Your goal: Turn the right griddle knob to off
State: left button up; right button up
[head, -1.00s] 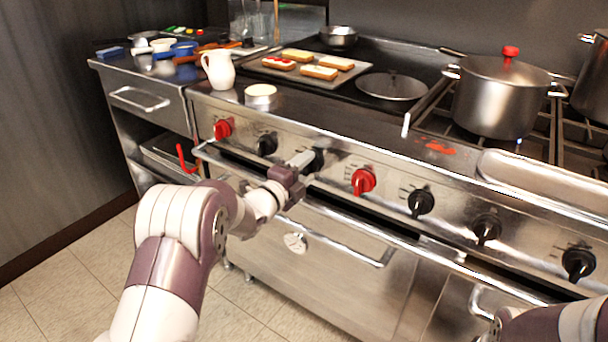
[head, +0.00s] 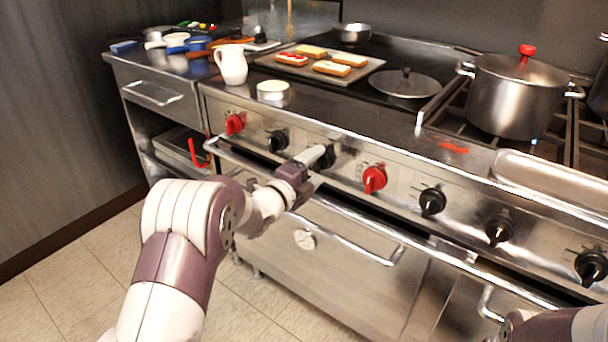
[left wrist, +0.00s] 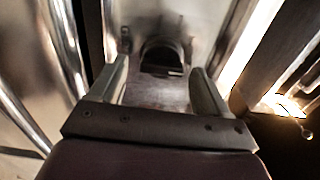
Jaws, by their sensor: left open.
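A black knob (head: 328,158) sits on the front panel below the griddle, between another black knob (head: 278,140) and a red knob (head: 374,179). My left gripper (head: 318,159) is right at it and covers part of it in the head view. In the left wrist view the dark knob (left wrist: 163,56) lies ahead, between the two fingers of my left gripper (left wrist: 160,88). The fingers are apart, with a gap on each side of the knob. The knob's pointer and marks cannot be read. Only a part of my right arm shows at the lower right; its gripper is out of view.
A long rail (head: 340,225) runs below the knobs. Another red knob (head: 235,123) is at the left; several black knobs are at the right. A white pitcher (head: 232,66), a tray of toast (head: 372,64) and a lid (head: 405,84) stand above. A pot (head: 515,98) is on the burners.

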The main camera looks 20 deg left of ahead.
pick_arm(q)
jog(key=p+v, duration=0.1)
jog(key=v, duration=1)
jog(key=shift+s, duration=0.2)
jog(key=shift+r, duration=0.1)
